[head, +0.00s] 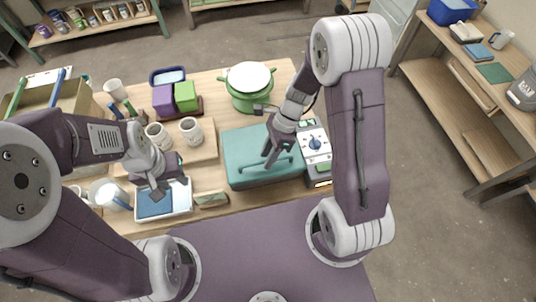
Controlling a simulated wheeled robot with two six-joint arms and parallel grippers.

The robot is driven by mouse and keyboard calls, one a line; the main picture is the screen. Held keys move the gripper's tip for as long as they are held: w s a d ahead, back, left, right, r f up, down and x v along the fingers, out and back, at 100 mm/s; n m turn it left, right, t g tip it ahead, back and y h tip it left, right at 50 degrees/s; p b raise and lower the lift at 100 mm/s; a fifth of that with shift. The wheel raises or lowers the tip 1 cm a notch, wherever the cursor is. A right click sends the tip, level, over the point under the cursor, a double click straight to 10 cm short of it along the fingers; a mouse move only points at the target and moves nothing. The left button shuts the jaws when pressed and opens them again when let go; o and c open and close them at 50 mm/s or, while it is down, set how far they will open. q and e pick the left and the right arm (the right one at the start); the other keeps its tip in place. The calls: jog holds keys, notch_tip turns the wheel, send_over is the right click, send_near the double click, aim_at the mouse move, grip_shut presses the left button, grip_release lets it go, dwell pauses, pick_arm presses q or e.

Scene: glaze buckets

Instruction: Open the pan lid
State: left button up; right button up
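A teal rectangular lid (235,150) lies closed on a pan beside a grey control panel with a blue dial (315,143). A bar handle (251,172) runs along the lid near its front edge. My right gripper (277,158) is over the right part of the lid, close to the handle. Its fingers look spread; I cannot tell whether they touch the handle. My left gripper (161,191) is away to the left, over a white tray (185,207) with a blue pad. It looks open and empty. The inside of the pan is hidden by the lid.
A green pot (253,100) with a white top stands behind the lid. Two light mugs (191,132) stand on a wooden board to its left. Purple and green blocks (186,97) stand farther back. A small green-topped block (211,200) lies near the front edge.

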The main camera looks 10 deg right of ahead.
jog(key=shift+a, duration=0.1)
grip_shut()
dwell(1.2)
